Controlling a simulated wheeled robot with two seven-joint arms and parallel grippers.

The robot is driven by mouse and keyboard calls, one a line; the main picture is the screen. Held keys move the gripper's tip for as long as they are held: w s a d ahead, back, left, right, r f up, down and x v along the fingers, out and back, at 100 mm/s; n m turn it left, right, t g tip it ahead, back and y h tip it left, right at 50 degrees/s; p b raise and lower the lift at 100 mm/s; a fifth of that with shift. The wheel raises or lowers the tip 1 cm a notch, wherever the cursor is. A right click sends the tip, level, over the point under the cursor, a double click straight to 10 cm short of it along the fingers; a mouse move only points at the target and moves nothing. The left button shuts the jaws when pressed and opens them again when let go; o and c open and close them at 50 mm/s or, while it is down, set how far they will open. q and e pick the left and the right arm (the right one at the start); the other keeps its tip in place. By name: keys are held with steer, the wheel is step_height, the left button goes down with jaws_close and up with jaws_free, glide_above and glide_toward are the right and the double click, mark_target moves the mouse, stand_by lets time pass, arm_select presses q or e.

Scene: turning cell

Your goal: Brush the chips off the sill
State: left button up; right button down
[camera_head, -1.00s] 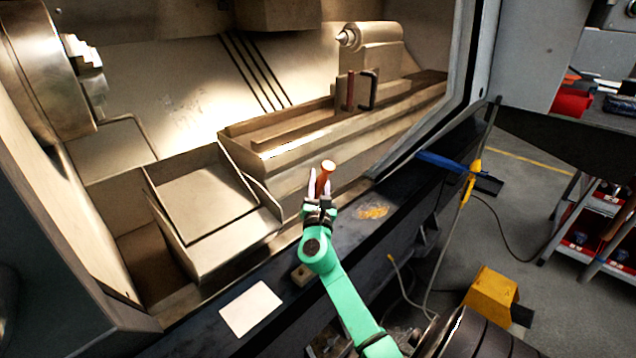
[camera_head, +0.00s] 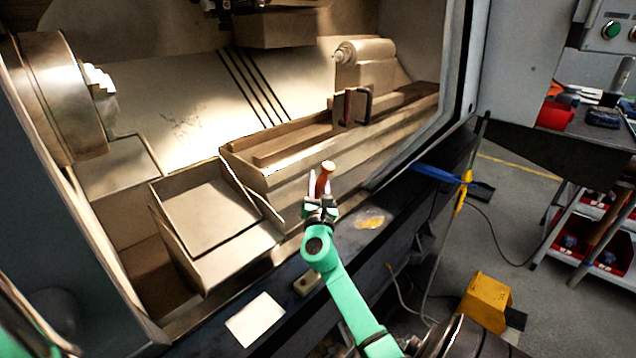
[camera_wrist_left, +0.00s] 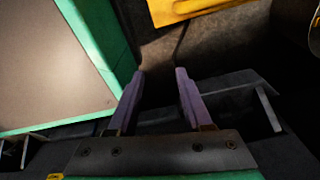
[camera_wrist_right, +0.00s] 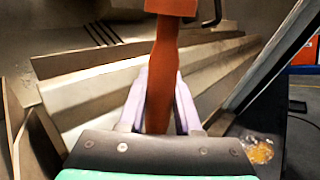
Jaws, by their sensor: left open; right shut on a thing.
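The chips (camera_head: 370,220) are a small golden patch on the dark sill (camera_head: 408,202), right of my right gripper. They also show at the lower right of the right wrist view (camera_wrist_right: 257,151). My right gripper (camera_head: 319,188) is shut on an orange-brown handle (camera_head: 325,172), seemingly of the brush. In the right wrist view the handle (camera_wrist_right: 163,70) stands between the fingers and widens at its top; I see no bristles. The handle is apart from the chips. My left gripper (camera_wrist_left: 160,76) is open and empty in the left wrist view.
A white card (camera_head: 256,319) and a small block (camera_head: 306,284) lie on the sill. A blue-handled tool (camera_head: 437,174) lies at its right end. Behind are a metal tray (camera_head: 205,215), the chuck (camera_head: 62,95) and the tailstock (camera_head: 366,62). A yellow box (camera_head: 488,300) stands on the floor.

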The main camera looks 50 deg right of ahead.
stand_by(0.5)
arm_select(q)
steer(key=shift+w+d+r+b, duration=0.2)
steer(key=shift+w+r+b, duration=0.25)
steer(key=shift+w, duration=0.4)
steer(key=shift+w+d+r+b, duration=0.2)
steer(key=shift+w+r+b, duration=0.25)
steer(key=shift+w, duration=0.4)
steer(key=shift+w+d+r+b, duration=0.2)
steer(key=shift+w+r+b, duration=0.15)
steer(key=shift+w+b, duration=0.35)
steer(key=shift+w, duration=0.15)
